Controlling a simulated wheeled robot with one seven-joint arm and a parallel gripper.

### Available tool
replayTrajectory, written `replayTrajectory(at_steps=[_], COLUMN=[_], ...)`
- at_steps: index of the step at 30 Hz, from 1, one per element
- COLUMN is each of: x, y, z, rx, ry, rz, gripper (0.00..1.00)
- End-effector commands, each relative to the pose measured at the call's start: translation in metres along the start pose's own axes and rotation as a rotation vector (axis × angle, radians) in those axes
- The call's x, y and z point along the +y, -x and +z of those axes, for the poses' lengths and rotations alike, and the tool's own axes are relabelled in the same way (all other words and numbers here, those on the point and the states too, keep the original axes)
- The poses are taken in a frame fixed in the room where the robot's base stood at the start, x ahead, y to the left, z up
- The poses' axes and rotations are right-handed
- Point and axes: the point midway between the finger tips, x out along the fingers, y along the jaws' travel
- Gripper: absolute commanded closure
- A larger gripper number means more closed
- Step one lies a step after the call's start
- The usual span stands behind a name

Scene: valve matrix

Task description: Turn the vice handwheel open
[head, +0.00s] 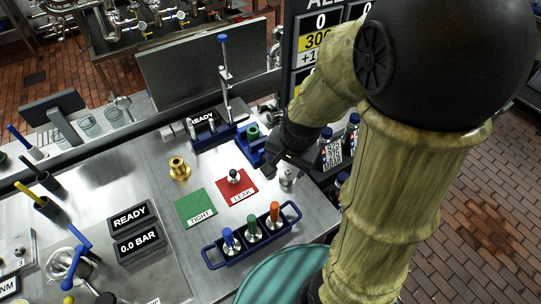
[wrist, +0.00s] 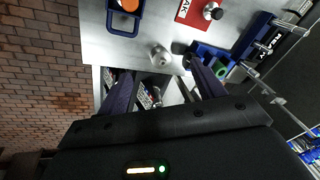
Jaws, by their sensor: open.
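The blue vice (head: 245,143) stands near the back right of the steel bench, with a green ring-shaped part (head: 253,132) in it. In the wrist view the vice (wrist: 208,52) lies to the upper right, with the green part (wrist: 221,70) beside the right finger. A dark knob at the vice's near end (wrist: 180,47) looks like the handwheel; my gripper hides it in the head view. My gripper (head: 271,166) is open in front of the vice. In the wrist view its fingers (wrist: 163,82) are apart with nothing held between them, and the knob is beyond the right fingertip.
A silver fitting (head: 288,177) stands close to my gripper. A red LEAK mat (head: 246,196) with a small knobbed part, a green TIGHT mat (head: 190,212) and a blue rack (head: 215,262) of tools are nearby. The bench edge lies just right.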

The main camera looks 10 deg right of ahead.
Motion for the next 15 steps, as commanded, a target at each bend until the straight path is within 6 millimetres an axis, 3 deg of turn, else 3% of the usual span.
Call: replayTrajectory(at_steps=[15], x=[-0.037], y=[-0.032], z=[-0.062], rx=[-0.043], ry=[-1.524], rz=[-0.099], gripper=[0.32])
